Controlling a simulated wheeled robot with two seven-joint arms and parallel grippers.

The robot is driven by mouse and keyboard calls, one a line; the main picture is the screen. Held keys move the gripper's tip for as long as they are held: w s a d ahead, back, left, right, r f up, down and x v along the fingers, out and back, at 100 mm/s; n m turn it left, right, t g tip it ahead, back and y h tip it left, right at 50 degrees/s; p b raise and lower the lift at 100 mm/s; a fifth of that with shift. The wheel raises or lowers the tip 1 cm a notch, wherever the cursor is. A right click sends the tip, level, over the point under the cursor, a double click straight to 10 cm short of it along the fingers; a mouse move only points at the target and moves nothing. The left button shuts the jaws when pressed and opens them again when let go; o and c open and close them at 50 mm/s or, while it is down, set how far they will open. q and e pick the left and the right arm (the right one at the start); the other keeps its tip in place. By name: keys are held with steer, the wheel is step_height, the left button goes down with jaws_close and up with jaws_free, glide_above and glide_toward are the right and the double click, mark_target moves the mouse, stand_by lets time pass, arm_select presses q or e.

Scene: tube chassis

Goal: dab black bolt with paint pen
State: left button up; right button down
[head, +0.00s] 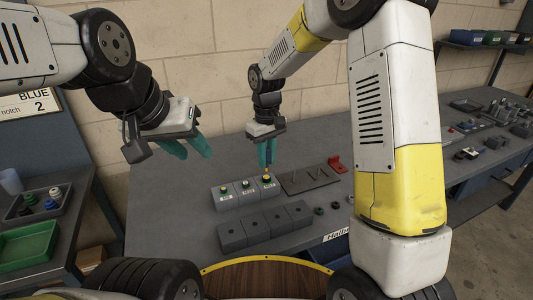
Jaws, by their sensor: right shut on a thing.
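My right gripper (267,155) points down over the rightmost of three labelled grey blocks (268,190). It is shut on a thin pen, largely hidden between its teal fingers. The pen's lower end is at or just above a dark bolt head with yellow on it (267,178); I cannot tell whether they touch. The middle block (246,192) and left block (222,199) also carry small bolts with coloured tops. Which bolt is the black one is too small to tell surely. My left gripper (187,147) is open and empty, raised above the bench's left part.
A row of plain grey blocks (265,229) lies in front. A dark plate with upright pegs (312,181) and a red stand (338,164) are to the right. Dark rings (319,211) lie near the front edge. A green tray (27,246) is at far left. The bench's left part is clear.

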steer(key=shift+r, duration=1.85)
